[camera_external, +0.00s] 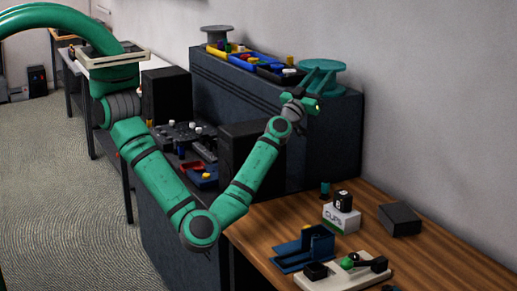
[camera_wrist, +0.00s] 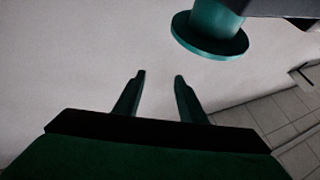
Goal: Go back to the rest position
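My gripper (camera_external: 314,106) is raised at the end of my green arm in the external view, in front of the dark cabinet. In the wrist view its two green fingers (camera_wrist: 160,82) stand apart with nothing between them, so it is open and empty. A teal round stand (camera_external: 321,66) sits on top of the cabinet, close above the gripper in the external view. A teal round-flanged piece (camera_wrist: 212,38) shows at the top right of the wrist view, apart from the fingers.
Colored trays (camera_external: 252,61) and a grey spool (camera_external: 215,33) sit on the cabinet (camera_external: 335,130). A wooden table (camera_external: 430,245) at lower right holds a blue holder (camera_external: 305,248), a white box (camera_external: 341,217) and a black box (camera_external: 399,219). A wall stands close on the right.

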